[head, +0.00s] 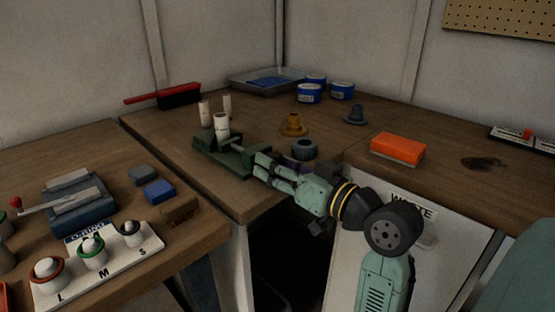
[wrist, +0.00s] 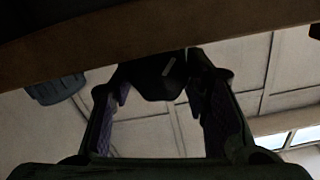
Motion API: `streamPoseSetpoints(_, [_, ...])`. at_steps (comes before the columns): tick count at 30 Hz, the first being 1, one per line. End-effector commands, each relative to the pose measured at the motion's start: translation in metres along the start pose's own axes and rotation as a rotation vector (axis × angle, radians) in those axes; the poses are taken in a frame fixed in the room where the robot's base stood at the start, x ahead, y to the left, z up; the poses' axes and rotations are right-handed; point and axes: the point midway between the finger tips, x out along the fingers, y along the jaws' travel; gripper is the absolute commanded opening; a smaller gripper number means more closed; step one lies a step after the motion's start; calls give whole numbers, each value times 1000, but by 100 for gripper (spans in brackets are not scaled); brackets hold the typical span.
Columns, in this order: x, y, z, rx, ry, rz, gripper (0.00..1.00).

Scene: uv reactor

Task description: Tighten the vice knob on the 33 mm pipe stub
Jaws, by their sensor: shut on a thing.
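The green vice (head: 205,143) sits at the front left edge of the brown bench, with a white pipe stub (head: 221,124) standing upright in it. I cannot tell the stub's size from the picture. My gripper (head: 264,164) is at the right end of the vice, reaching in from the right, and covers the knob there in the head view. In the wrist view my gripper (wrist: 158,95) has its two fingers on either side of a dark knob (wrist: 152,78) and is shut on it. The fingers' contact with it is partly in shadow.
Two more white stubs (head: 204,113) stand behind the vice. A dark grey ring-shaped part (head: 304,149) is close right of my gripper, with a brass-coloured fitting (head: 293,125) behind it. A gap between benches is below my arm.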

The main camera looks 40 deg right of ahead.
Motion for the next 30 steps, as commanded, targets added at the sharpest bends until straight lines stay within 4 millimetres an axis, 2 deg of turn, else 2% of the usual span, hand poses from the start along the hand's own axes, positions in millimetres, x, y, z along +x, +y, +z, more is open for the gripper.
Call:
streamPoseSetpoints(6, [0, 0, -2, 162, -2, -1, 15])
streamPoseSetpoints(15, [0, 0, 0, 304, -3, -1, 15])
streamPoseSetpoints(30, [0, 1, 1, 345, -2, 1, 15])
